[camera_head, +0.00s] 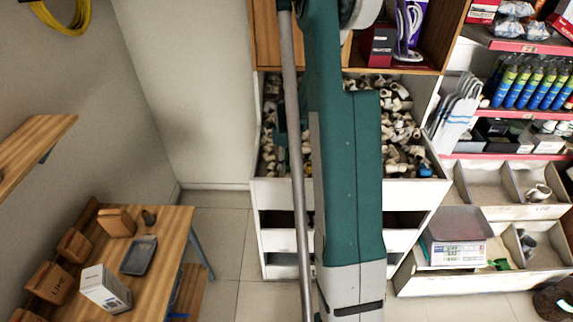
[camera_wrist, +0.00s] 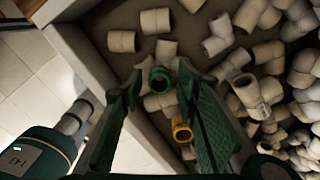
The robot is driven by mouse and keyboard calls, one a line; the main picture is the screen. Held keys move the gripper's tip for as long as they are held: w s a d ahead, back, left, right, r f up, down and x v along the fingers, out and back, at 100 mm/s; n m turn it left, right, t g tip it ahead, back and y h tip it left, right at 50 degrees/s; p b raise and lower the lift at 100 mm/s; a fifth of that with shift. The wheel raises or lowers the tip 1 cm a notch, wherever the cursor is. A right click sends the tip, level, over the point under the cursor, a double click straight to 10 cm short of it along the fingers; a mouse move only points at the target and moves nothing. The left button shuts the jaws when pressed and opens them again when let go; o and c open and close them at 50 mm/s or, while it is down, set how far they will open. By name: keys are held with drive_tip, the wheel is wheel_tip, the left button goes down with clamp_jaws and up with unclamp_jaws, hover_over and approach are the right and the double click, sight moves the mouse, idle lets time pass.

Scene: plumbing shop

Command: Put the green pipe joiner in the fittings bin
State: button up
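In the wrist view, the green pipe joiner (camera_wrist: 160,79), a short tube with its open end towards the camera, shows between and beyond my fingertips, over the fittings bin's floor beside pale fittings. I cannot tell its exact height. My gripper (camera_wrist: 160,88) has its two green fingers spread apart, pointing into the bin, with a visible gap on the joiner's right side. The fittings bin (camera_head: 272,187) is a white box full of pale pipe fittings; its wall (camera_wrist: 75,50) also shows in the wrist view. In the head view, my arm hides the joiner and gripper.
A yellow fitting (camera_wrist: 182,131) lies in the bin near my right finger. Pale fittings (camera_wrist: 255,90) heap up on the right. Right of the bin are a scale (camera_head: 457,245) and shelf trays (camera_head: 520,208). A wooden table (camera_head: 172,235) stands at the left.

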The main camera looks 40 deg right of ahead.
wheel_tip(320, 180, up, 12)
drive_tip(key=shift+f+b, duration=0.15)
drive_tip(key=shift+b, duration=0.2)
idle(0.4)
idle(0.6)
drive_tip(key=s+a+r+n+t, duration=0.1)
drive_tip(key=s+a+r+n, duration=0.1)
drive_tip(key=a+r+n, duration=0.45)
drive_tip(key=s+a+r+n+t+h, duration=0.1)
drive_tip(key=a+r+n, duration=0.25)
drive_tip(key=a, duration=0.55)
drive_tip(key=s+a+r+n+t, duration=0.1)
drive_tip(key=s+a+r+n, duration=0.1)
drive_tip(key=a+r+n, duration=0.45)
drive_tip(key=s+a+n+t, duration=0.2)
drive_tip(key=s+a+n, duration=0.5)
drive_tip(key=a, duration=0.3)
drive_tip(key=s+a+n+t, duration=0.2)
drive_tip(key=s+a+n, duration=0.5)
drive_tip(key=a+n, duration=0.2)
drive_tip(key=shift+s+a+r+y, duration=0.3)
drive_tip(key=shift+s+a+y, duration=0.1)
drive_tip(key=shift+a, duration=0.35)
